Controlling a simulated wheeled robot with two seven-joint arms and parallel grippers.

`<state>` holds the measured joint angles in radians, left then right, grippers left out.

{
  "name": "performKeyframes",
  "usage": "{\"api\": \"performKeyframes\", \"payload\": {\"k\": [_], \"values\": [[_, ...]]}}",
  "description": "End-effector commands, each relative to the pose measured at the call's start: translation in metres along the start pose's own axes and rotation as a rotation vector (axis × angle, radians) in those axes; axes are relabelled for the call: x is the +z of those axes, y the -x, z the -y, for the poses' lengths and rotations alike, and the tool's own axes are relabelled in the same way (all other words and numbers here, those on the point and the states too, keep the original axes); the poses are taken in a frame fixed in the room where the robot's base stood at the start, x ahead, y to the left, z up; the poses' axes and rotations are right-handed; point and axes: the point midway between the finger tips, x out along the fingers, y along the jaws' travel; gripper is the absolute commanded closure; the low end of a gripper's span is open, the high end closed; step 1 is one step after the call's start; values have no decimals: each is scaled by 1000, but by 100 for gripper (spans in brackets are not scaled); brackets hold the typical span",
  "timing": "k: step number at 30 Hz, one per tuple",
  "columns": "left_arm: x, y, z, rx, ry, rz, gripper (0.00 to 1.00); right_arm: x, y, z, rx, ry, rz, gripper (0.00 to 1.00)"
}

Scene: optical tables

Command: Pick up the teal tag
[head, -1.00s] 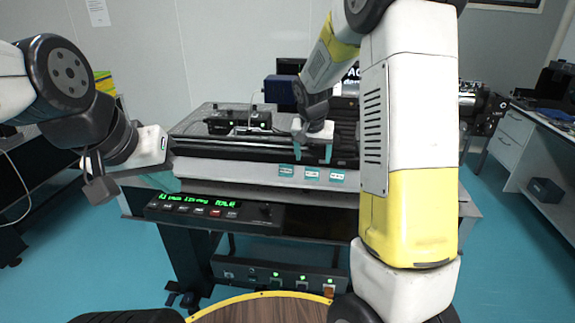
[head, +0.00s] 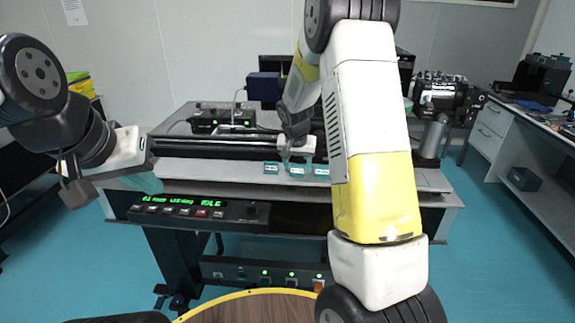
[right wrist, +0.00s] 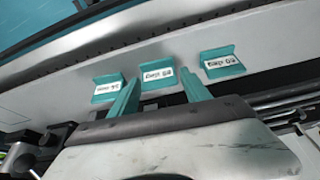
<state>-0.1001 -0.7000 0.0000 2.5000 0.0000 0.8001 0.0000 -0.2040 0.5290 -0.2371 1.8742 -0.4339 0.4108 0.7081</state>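Three small teal tags with white labels stand in a row on the pale front ledge of the optical table: a left one (head: 271,168), a middle one (head: 296,170) and a right one (head: 321,170). They also show in the right wrist view, as left (right wrist: 107,88), middle (right wrist: 157,78) and right (right wrist: 222,63). The label print is too small to read surely. My right gripper (head: 297,160) is open, its teal fingers on either side of the middle tag in the picture. Contact cannot be told.
A control panel with green display text (head: 193,208) sits below the ledge. A black box with green lights (head: 222,120) and a dark rail lie behind the tags. A side bench (head: 510,130) stands at right. The ledge right of the tags looks clear.

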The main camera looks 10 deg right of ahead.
Motion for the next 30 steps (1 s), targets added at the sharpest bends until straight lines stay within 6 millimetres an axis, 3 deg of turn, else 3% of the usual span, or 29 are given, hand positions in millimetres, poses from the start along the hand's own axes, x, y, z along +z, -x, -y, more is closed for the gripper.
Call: {"api": "performKeyframes", "payload": {"k": [1, 6, 7, 17, 26, 30], "values": [[0, 0, 0, 0, 0, 0, 100, 0, 0, 0, 0, 0, 0, 57], [0, 0, 0, 0, 0, 0, 100, 0, 0, 0, 0, 0, 0, 90], [0, 0, 0, 0, 0, 0, 100, 0, 0, 0, 0, 0, 0, 93], [0, 0, 0, 0, 0, 0, 100, -2, 4, 0, 0, -1, -1, 93], [0, 0, 0, 0, 0, 0, 100, -15, 35, 0, -2, -2, -3, 93], [0, 0, 0, 0, 0, 0, 100, 13, 48, -5, -2, 1, 0, 93]]}}
